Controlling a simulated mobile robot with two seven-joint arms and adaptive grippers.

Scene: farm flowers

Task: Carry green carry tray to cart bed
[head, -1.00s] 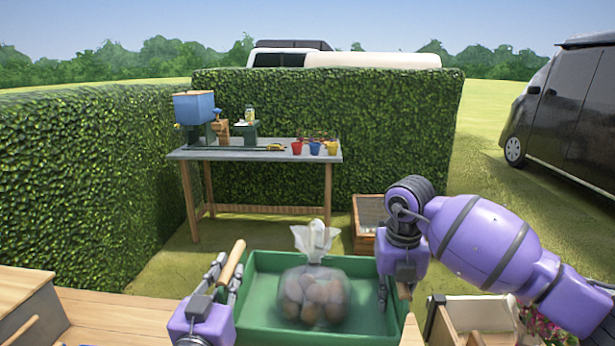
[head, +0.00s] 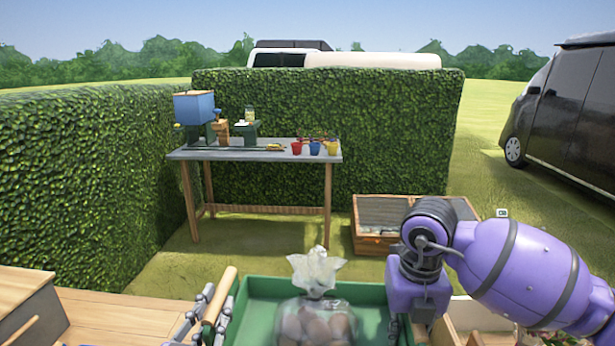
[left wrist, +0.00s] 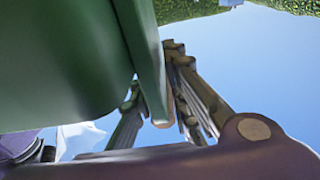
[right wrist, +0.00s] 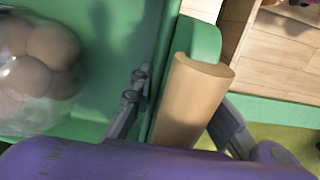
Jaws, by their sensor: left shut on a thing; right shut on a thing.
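The green carry tray (head: 262,290) is at the bottom middle of the head view, with a clear bag of round brown things (head: 315,318) in it. My left gripper (head: 212,312) is at the tray's left side, shut on its wooden handle (head: 222,295). In the left wrist view the gripper (left wrist: 165,110) closes around that handle beside the green wall. My right gripper (right wrist: 180,110) is shut on the right wooden handle (right wrist: 190,100); in the head view its fingers are mostly hidden by my arm. The cart bed cannot be made out for certain.
A wooden surface (head: 120,315) with a wooden box (head: 28,310) lies at lower left. A work table (head: 255,155) with pots stands by the hedge (head: 390,130). A wooden crate (head: 375,225) stands on the grass behind the tray. A pale wooden container (head: 465,312) is at lower right.

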